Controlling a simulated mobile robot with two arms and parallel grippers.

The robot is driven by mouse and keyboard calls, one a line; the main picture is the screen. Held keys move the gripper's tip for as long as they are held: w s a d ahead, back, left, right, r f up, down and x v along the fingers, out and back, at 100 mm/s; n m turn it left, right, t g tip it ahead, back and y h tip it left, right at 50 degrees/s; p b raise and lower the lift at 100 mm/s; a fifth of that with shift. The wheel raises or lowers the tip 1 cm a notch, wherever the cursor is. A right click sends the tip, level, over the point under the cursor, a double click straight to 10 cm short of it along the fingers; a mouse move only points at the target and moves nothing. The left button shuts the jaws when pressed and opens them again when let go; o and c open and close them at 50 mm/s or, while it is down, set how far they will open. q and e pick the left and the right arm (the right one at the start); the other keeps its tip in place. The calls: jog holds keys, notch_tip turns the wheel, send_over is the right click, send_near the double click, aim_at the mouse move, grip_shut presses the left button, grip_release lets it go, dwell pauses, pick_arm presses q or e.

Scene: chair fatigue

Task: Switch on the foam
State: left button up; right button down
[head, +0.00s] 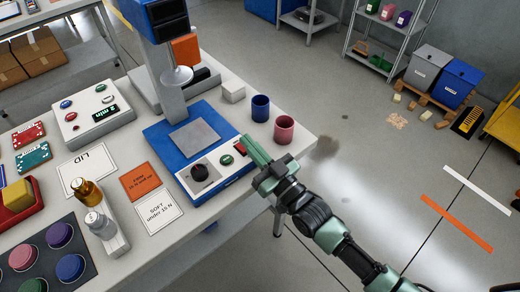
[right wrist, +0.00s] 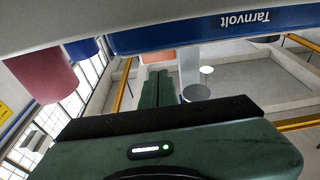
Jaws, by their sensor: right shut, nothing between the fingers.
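A blue and white machine (head: 155,145) stands on the table with a grey plate, a column and a blue head above. Its sloped front panel has a black knob (head: 199,173) and a green button (head: 226,160). Beside the green button is a small red spot, partly covered by my right gripper (head: 247,143). This gripper is shut and empty, its fingertips at the panel's right end; I cannot tell whether they touch it. In the right wrist view, the shut green fingers (right wrist: 157,88) point away below a blue edge lettered "Tarnvolt" (right wrist: 240,22). My left gripper is out of view.
A blue cup (head: 260,108) and a pink cup (head: 284,130) stand close behind the right gripper. Bottles (head: 100,222), cards (head: 159,212) and a white control box (head: 95,115) crowd the table's left. The floor to the right is mostly free.

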jog(key=shift+s+d+f, duration=0.1)
jog(key=shift+s+f, duration=0.05)
jog(key=shift+f, duration=0.55)
jog(key=shift+s+d+f, duration=0.1)
jog(key=shift+f, duration=0.6)
jog(key=shift+f, duration=0.1)
